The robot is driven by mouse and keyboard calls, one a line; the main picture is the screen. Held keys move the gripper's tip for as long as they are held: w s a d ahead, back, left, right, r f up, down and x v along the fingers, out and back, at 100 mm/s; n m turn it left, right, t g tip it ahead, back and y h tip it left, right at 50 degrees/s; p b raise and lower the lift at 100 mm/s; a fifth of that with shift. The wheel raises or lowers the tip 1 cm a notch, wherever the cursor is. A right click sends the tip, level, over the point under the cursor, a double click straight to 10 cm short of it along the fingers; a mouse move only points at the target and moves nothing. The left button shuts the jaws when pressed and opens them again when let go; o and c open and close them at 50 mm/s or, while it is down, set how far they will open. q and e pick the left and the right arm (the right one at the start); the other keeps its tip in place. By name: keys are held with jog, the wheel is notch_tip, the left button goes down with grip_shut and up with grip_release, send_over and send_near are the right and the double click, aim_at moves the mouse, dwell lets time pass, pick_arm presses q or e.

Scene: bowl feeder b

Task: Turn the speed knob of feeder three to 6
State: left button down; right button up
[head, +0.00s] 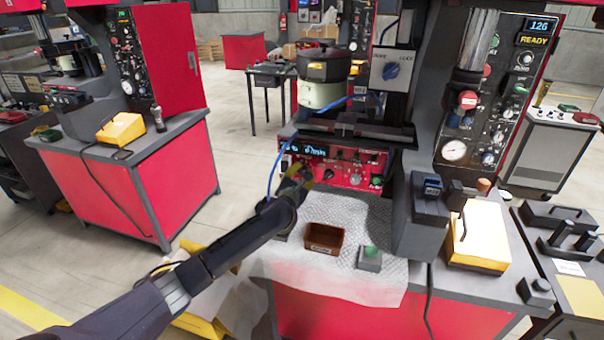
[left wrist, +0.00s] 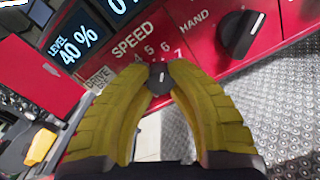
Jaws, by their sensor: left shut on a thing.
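The red feeder panel (head: 343,165) with a small lit display is in the middle of the head view, under the bowl. My left gripper (head: 303,176) is at the panel's left part and covers the knob there. In the left wrist view my left gripper's yellow fingers (left wrist: 159,84) are shut on the black speed knob (left wrist: 160,74), below the word SPEED. The digits 4, 5, 6 and 7 show above the knob. Its short white mark points up, roughly toward 6; the fingers hide the rest of the scale. My right gripper is not in view.
A second black knob (left wrist: 240,34), labelled HAND, sits to the right on the panel. A brown box (head: 324,238) and a grey block with a green button (head: 370,258) stand on the white mat (head: 335,285) before the panel. A blue cable (head: 274,170) hangs at the left.

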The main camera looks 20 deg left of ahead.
pick_arm(q)
jog(key=c, duration=1.5)
grip_release()
jog(key=shift+d+r, duration=0.15)
jog(key=shift+r, duration=0.2)
jog(key=o, duration=0.4)
jog(key=shift+f, duration=0.2)
jog(key=s, duration=1.2)
